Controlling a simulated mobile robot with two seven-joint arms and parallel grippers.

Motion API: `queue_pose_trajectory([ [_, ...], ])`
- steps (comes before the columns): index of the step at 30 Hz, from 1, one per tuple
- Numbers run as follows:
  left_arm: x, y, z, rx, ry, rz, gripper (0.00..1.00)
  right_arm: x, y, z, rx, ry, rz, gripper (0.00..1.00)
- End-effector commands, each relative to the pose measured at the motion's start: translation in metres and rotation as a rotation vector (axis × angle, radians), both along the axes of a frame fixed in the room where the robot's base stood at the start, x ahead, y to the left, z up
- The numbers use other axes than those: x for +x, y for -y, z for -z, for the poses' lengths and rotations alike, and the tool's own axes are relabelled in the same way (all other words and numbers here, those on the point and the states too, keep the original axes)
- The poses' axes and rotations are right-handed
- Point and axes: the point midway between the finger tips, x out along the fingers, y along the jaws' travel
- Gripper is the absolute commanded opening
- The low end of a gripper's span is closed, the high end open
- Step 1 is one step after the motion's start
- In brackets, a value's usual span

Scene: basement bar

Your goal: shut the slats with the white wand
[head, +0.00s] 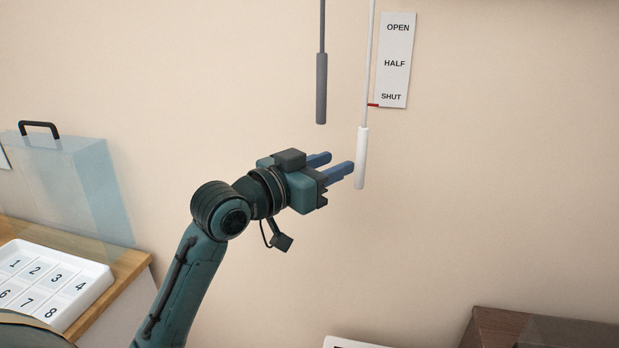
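The white wand (361,157) hangs down the wall on a thin white rod, with a thicker handle at its lower end. A red pointer (373,105) on the rod is level with the word SHUT on the label card (396,60), which reads OPEN, HALF, SHUT. My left gripper (341,163) is just left of the wand's handle. Its two blue fingers are apart with nothing seen between them. The fingers point toward the handle; I cannot tell if they touch it. The slats are out of view. My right gripper is not in view.
A grey wand (321,88) hangs left of the white one, above my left gripper. A clear bluish box with a black handle (72,180) and a white numbered tray (47,285) stand on a wooden counter at left. A dark brown box (540,330) is at lower right.

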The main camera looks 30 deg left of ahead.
Motion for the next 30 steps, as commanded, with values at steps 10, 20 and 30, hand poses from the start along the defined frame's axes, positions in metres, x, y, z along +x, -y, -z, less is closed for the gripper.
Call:
queue_pose_trajectory([
  [10, -0.042, -0.017, 0.001, 0.001, -0.002, 0.0, 0.36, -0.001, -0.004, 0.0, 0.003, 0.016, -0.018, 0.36],
  [20, -0.044, -0.018, 0.0, -0.001, -0.001, 0.0, 0.36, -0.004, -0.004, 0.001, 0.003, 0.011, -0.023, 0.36],
  [30, -0.039, -0.017, 0.025, -0.006, -0.045, -0.014, 0.36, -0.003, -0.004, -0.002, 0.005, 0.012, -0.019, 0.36],
])
